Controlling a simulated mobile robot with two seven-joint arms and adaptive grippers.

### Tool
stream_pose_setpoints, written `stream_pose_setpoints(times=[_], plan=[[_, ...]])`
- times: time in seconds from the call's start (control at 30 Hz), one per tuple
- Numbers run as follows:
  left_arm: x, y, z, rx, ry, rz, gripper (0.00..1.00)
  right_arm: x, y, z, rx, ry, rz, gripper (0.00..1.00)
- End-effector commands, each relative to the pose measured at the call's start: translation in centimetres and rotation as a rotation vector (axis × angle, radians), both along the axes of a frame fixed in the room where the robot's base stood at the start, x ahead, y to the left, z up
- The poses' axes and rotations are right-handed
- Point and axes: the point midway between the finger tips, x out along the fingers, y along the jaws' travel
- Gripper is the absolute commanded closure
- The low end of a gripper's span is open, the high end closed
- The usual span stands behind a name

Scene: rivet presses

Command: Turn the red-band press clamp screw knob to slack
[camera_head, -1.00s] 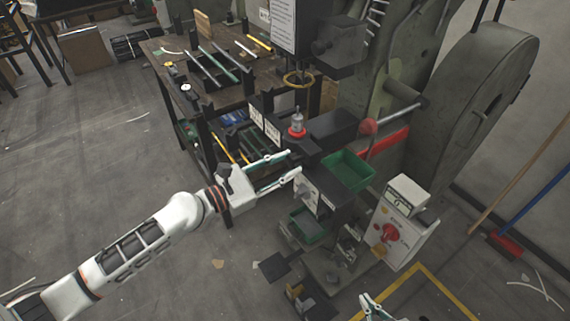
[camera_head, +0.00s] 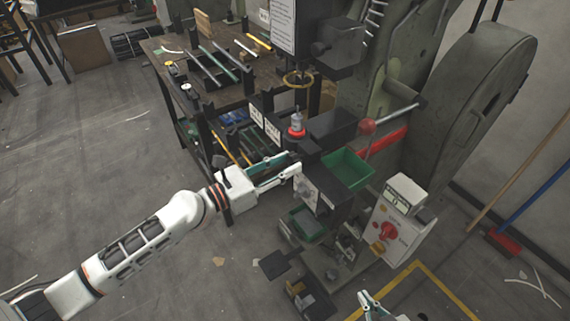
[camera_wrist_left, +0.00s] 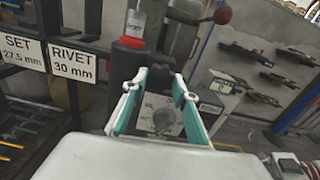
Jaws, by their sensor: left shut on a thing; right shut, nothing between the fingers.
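The red-band press shows a red ring (camera_head: 297,131) around its post; the red band (camera_wrist_left: 131,42) is also in the left wrist view. My left gripper (camera_head: 294,166) reaches in from the left, just below that ring, at the front of the press. In the left wrist view its fingertips (camera_wrist_left: 160,79) close on a dark part, which I take for the clamp screw knob (camera_wrist_left: 159,74). It is mostly hidden by the fingers, so its turn angle cannot be told. My right gripper (camera_head: 367,297) is at the bottom edge, partly cut off, shut and empty.
A plate with a grey dial (camera_wrist_left: 163,119) sits just below the fingers. Green bins (camera_head: 348,170) and a white control box (camera_head: 395,232) with a red switch stand to the right. A red-ball lever (camera_head: 367,126) is behind. Floor at left is clear.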

Motion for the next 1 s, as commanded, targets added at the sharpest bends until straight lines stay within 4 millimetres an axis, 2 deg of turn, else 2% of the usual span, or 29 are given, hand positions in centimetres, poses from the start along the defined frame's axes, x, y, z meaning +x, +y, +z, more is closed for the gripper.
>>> stream_pose_setpoints(times=[0.17, 0.2, 0.23, 0.67, 0.83, 1.0], plan=[[0.0, 0.1, -0.1, 0.002, 0.001, 0.001, 0.93, 0.0, 0.0, 0.0, 0.001, 0.000, -0.001, 1.00], [0.0, 0.1, -0.1, 0.002, 0.001, 0.001, 0.62, 0.0, 0.0, 0.0, 0.001, 0.000, -0.001, 1.00], [0.0, 0.1, -0.1, 0.002, 0.000, 0.001, 0.55, 0.0, 0.0, 0.0, 0.001, 0.000, -0.001, 1.00], [-0.3, 0.4, -0.1, 0.001, 0.000, 0.000, 0.55, 0.0, -0.1, 0.1, -0.002, -0.002, -0.001, 1.00], [-1.8, 2.4, -0.2, 0.003, 0.001, 0.000, 0.55, 0.0, 0.0, 0.1, -0.001, -0.001, 0.000, 1.00], [-3.9, 5.4, -0.3, 0.003, 0.003, 0.002, 0.55, 0.0, 0.0, 0.1, 0.000, -0.002, -0.001, 1.00]])
